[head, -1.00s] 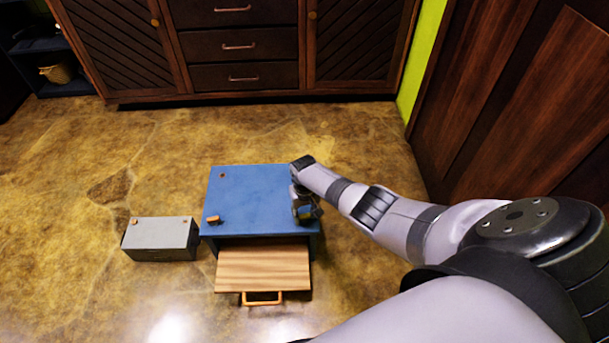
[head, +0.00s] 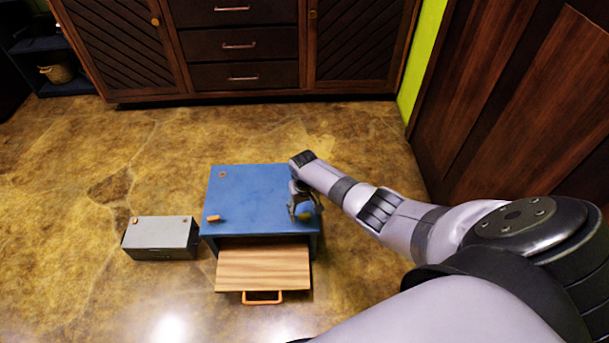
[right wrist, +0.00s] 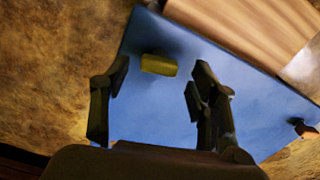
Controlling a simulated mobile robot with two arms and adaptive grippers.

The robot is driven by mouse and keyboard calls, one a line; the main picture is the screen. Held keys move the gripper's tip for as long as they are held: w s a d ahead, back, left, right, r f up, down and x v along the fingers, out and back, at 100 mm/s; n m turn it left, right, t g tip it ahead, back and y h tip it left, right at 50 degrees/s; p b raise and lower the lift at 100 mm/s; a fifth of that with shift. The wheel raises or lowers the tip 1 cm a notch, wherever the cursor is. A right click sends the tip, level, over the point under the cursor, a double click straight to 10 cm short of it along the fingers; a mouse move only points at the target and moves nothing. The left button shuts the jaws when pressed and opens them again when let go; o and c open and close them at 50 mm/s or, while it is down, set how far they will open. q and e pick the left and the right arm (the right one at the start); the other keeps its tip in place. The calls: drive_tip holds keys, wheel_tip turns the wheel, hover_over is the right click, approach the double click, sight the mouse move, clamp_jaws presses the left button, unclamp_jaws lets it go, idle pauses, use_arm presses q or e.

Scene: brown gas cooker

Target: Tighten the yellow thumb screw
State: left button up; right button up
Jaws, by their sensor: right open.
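A blue box (head: 250,190) stands on the floor. The yellow thumb screw (right wrist: 159,64) is on its blue top; in the head view its yellow (head: 306,216) shows partly behind my right gripper, at the box's front right corner. My right gripper (head: 304,212) is just above that corner. In the right wrist view its two dark fingers (right wrist: 158,95) are spread apart, with the screw a little beyond them and between their lines. The fingers do not touch the screw there. My left gripper is not in view.
A wooden drawer (head: 262,266) with an orange handle (head: 262,297) sticks out of the box's front. An orange knob (head: 213,219) sits at the front left. A grey box (head: 160,238) stands left. Dark cabinets (head: 240,45) and a wooden door (head: 500,90) bound the floor.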

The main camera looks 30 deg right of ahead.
sight(304, 214)
wheel_tip(304, 214, up, 10)
drive_tip(key=shift+r, duration=0.25)
idle(0.6)
